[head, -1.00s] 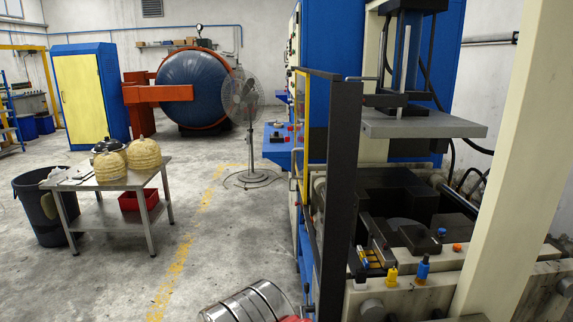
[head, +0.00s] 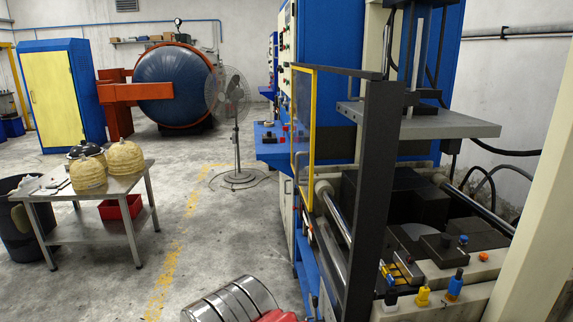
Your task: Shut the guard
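The guard (head: 303,112) of the press is a yellow-edged see-through panel with a dark top bar and a thick dark upright (head: 367,190). From this side the space between plate and block lies exposed, so the guard looks open. The lower end of the upright runs out at the picture's bottom. My gripper is not in view.
A cream post (head: 535,190) crosses the right side. Blue, yellow and black knobs (head: 455,284) sit on the press's front ledge. A silver ribbed cylinder (head: 230,300) lies at bottom centre-left. A metal table (head: 120,188) and a fan (head: 232,100) stand left. Floor between is clear.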

